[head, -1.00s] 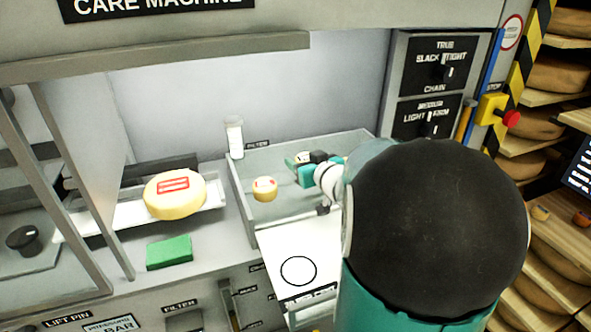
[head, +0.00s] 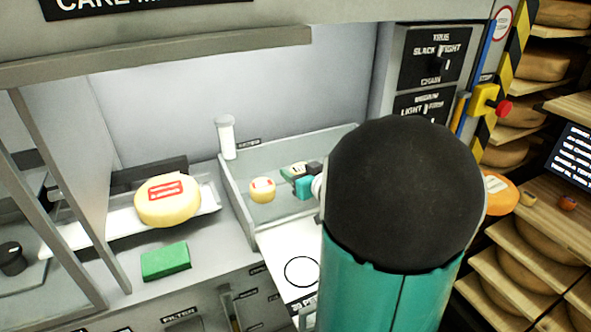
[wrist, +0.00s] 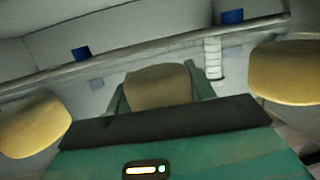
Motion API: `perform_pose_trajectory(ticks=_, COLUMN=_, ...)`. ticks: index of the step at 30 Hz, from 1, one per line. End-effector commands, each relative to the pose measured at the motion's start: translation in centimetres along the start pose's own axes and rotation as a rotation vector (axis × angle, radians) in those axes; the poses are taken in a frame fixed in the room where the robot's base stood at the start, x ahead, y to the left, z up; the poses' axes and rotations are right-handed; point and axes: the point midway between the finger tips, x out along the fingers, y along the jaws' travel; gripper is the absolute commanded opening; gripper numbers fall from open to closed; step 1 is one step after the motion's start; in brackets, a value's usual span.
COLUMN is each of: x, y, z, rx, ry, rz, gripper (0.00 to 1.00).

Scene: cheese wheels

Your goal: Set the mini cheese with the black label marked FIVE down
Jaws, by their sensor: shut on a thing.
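My gripper (head: 303,182) is over the grey-walled tray (head: 240,204), its teal and dark fingers partly hidden by my arm. In the wrist view, a brownish mini cheese (wrist: 157,86) sits between the two green fingers (wrist: 160,90), which are shut on it. Its label does not show there, so I cannot read FIVE. I cannot tell whether it touches the tray floor. A yellow mini cheese with a red and white label (head: 262,191) stands in the tray, left of my gripper and apart from it.
A large cheese wheel with a red label (head: 167,201) lies left of the tray. A green block (head: 165,262) is in front of it. A white card with a black circle (head: 285,243) lies before the tray. An orange cheese (head: 499,194) shows right of my arm.

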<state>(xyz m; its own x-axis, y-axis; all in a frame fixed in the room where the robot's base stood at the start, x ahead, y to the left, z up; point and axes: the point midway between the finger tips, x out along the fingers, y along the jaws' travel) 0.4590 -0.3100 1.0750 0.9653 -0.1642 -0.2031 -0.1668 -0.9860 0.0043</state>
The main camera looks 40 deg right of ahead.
Motion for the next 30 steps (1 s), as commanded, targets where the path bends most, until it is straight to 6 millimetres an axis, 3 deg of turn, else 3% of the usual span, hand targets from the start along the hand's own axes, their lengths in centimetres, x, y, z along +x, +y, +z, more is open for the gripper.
perform_pose_trajectory(ticks=7, x=-0.2, y=0.2, z=0.3, rx=0.001, ry=0.0, rz=0.001, gripper=0.29)
perform_pose_trajectory(ticks=8, x=-0.2, y=0.2, z=0.3, rx=0.001, ry=0.0, rz=0.001, gripper=0.56)
perform_pose_trajectory(ticks=11, x=-0.2, y=0.2, z=0.3, rx=0.0, ry=0.0, rz=0.002, gripper=0.76)
perform_pose_trajectory(ticks=22, x=-0.2, y=0.2, z=-0.2, rx=0.0, ry=0.002, rz=0.003, gripper=0.76)
perform_pose_trajectory(ticks=26, x=-1.7, y=0.2, z=-0.2, rx=0.0, ry=0.002, rz=0.005, gripper=0.76)
perform_pose_trajectory(ticks=30, x=-4.6, y=0.2, z=-0.2, rx=0.0, ry=0.003, rz=0.007, gripper=0.76)
